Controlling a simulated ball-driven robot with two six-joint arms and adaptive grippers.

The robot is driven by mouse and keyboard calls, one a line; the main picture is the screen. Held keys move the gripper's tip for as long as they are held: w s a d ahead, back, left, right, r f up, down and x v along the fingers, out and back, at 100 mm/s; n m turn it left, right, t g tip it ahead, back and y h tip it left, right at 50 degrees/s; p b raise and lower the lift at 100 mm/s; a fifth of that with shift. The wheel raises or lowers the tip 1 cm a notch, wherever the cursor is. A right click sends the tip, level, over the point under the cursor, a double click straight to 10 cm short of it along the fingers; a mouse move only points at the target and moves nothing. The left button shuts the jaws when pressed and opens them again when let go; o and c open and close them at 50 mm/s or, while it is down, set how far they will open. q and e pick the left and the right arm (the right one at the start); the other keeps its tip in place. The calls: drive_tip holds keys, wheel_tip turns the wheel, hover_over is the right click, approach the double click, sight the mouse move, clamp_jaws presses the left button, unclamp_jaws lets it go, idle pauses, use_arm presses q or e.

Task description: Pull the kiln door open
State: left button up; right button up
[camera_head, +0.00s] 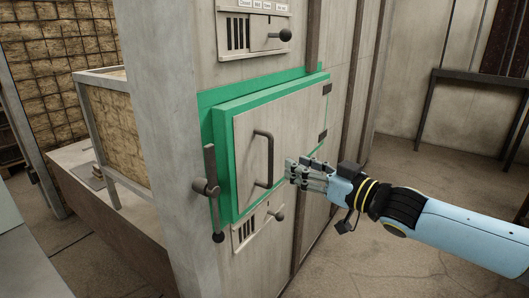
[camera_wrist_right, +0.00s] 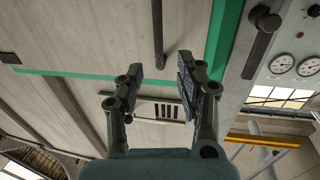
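The kiln door (camera_head: 290,115) is a grey panel in a green frame (camera_head: 221,160) and looks closed, with dark hinges at its right edge. Its dark upright bar handle (camera_head: 270,160) is on the left part of the panel. The handle also shows in the right wrist view (camera_wrist_right: 157,35), beyond the fingertips. My right gripper (camera_head: 289,171) is just right of the handle's lower part, apart from it. In the right wrist view its fingers (camera_wrist_right: 160,72) are spread with nothing between them. My left gripper is not in view.
A dark lever (camera_head: 211,190) stands upright left of the door. A vent panel with a knob (camera_head: 257,227) is below the door, another (camera_head: 253,34) above. A framed straw-coloured block (camera_head: 115,130) stands left. A dark table (camera_head: 470,78) is at the back right, with open floor before it.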

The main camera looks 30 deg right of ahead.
drive_tip(key=p, duration=0.2)
hover_over(270, 182)
drive_tip(key=shift+w+d, duration=0.25)
drive_tip(key=shift+w, duration=0.05)
clamp_jaws()
idle(0.5)
